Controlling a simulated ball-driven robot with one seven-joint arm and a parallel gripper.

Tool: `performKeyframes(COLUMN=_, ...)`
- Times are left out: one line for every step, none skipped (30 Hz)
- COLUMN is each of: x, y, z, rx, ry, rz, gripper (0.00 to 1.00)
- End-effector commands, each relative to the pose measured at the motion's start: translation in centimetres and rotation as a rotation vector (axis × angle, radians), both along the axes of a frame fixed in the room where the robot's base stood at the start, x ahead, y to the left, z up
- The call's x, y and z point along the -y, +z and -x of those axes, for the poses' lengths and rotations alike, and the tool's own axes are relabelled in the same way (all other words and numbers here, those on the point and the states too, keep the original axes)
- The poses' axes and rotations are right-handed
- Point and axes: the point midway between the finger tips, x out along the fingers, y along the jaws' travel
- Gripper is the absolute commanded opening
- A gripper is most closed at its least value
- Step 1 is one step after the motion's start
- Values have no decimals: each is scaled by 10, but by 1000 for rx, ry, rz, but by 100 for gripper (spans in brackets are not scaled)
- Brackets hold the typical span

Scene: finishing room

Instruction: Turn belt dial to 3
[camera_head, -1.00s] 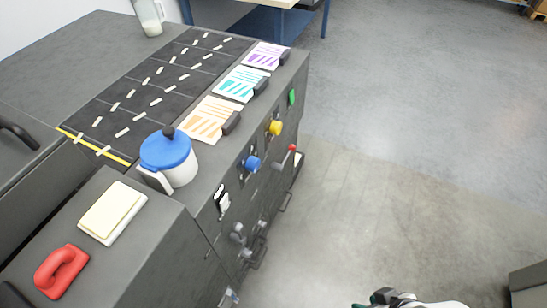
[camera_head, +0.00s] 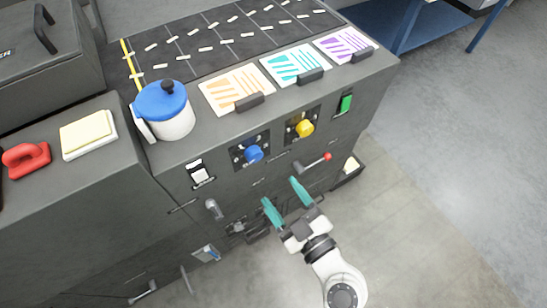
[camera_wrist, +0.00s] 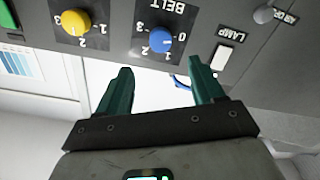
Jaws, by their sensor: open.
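The blue belt dial (camera_head: 253,154) sits on the dark front panel of the machine. In the wrist view the dial (camera_wrist: 161,39) is under the word BELT, with numbers 0 to 3 around it. A pale mark on the knob seems to face the 0 side, but I cannot be sure. My gripper (camera_head: 281,191) is open and empty, below and a little right of the dial in the head view. In the wrist view my gripper (camera_wrist: 158,66) has its two teal fingers apart, with the dial just beyond the gap and not touched.
A yellow dial (camera_head: 305,128) is right of the belt dial. A white lamp switch (camera_head: 199,173) is to its left. A blue-lidded jug (camera_head: 168,112) stands on top. Open floor lies at right.

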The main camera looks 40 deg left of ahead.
Motion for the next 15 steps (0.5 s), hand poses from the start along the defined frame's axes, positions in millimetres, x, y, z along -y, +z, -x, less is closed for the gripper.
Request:
performKeyframes(x=-6, y=3, z=-2, rx=1, ry=3, rz=-2, gripper=67)
performKeyframes(x=-9, y=3, z=-3, rx=1, ry=4, rz=-1, gripper=67)
performKeyframes(x=-14, y=4, z=-5, rx=-1, ry=4, rz=-1, gripper=67)
performKeyframes(x=-19, y=4, z=-7, rx=0, ry=3, rz=-2, gripper=67)
performKeyframes(x=-24, y=5, z=-9, rx=-1, ry=4, rz=-1, gripper=67)
performKeyframes(x=-31, y=5, z=-12, rx=-1, ry=4, rz=-1, gripper=67)
performKeyframes(x=-36, y=5, z=-14, rx=-1, ry=4, rz=-1, gripper=67)
performKeyframes(x=-41, y=5, z=-16, rx=0, ry=4, rz=-1, gripper=67)
performKeyframes(x=-48, y=5, z=-18, rx=0, ry=4, rz=0, gripper=67)
performKeyframes(x=-53, y=4, z=-21, rx=-1, ry=3, rz=1, gripper=67)
performKeyframes(x=-58, y=5, z=-23, rx=-1, ry=2, rz=0, gripper=67)
performKeyframes(x=-64, y=4, z=-25, rx=-2, ry=4, rz=0, gripper=67)
performKeyframes(x=-69, y=4, z=-27, rx=-1, ry=4, rz=0, gripper=67)
performKeyframes(x=-73, y=4, z=-28, rx=-1, ry=3, rz=0, gripper=67)
performKeyframes(x=-78, y=3, z=-30, rx=-2, ry=2, rz=0, gripper=67)
